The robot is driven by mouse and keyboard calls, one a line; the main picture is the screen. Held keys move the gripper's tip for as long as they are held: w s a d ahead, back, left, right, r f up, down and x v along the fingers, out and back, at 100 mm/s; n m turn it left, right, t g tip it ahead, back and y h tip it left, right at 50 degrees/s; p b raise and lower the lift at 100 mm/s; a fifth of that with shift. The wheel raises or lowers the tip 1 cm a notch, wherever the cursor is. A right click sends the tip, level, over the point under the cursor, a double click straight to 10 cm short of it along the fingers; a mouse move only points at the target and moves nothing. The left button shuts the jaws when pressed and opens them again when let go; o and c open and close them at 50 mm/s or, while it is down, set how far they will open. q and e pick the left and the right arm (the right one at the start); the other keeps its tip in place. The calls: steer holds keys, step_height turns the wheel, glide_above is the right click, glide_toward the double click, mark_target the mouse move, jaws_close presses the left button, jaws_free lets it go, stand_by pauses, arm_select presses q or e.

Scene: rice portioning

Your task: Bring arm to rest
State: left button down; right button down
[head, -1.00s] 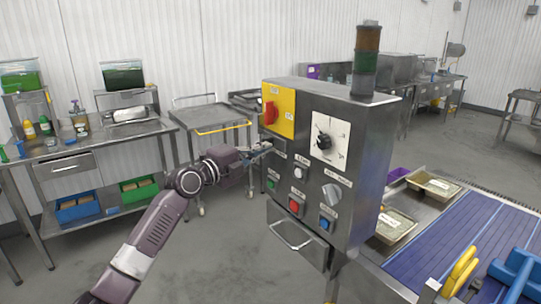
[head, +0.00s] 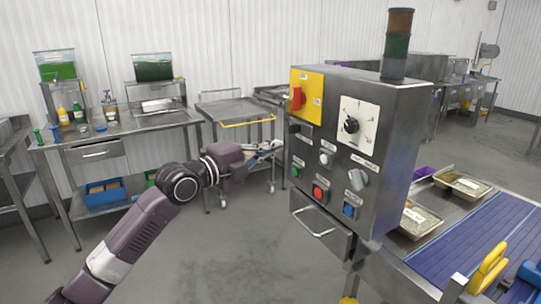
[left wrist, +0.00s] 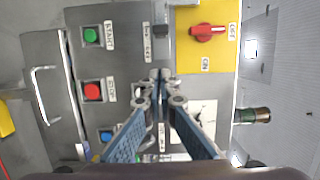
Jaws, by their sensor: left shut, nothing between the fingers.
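My left arm comes in from the lower left of the head view. Its gripper (head: 275,146) is shut and empty, at the left edge of the grey control box (head: 405,140). In the left wrist view the closed fingertips (left wrist: 160,76) point toward the box's front panel. That panel carries a green button (left wrist: 91,34), a red button (left wrist: 92,91) and a red rotary switch (left wrist: 207,33) on a yellow plate. I cannot tell the exact gap between fingers and panel. My right gripper is not in view.
A blue conveyor (head: 475,245) with food trays (head: 462,184) nearby lies right of the box. A drawer (head: 320,225) juts out below the panel. A steel cart (head: 235,109) and a workbench (head: 140,125) stand behind my arm. Open floor (head: 240,250) lies between.

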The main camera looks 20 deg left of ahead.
arm_select(q)
steer(key=shift+s, duration=0.45)
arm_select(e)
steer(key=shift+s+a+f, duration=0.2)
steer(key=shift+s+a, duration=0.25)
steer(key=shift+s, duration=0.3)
arm_select(q)
steer(key=shift+r, duration=0.1)
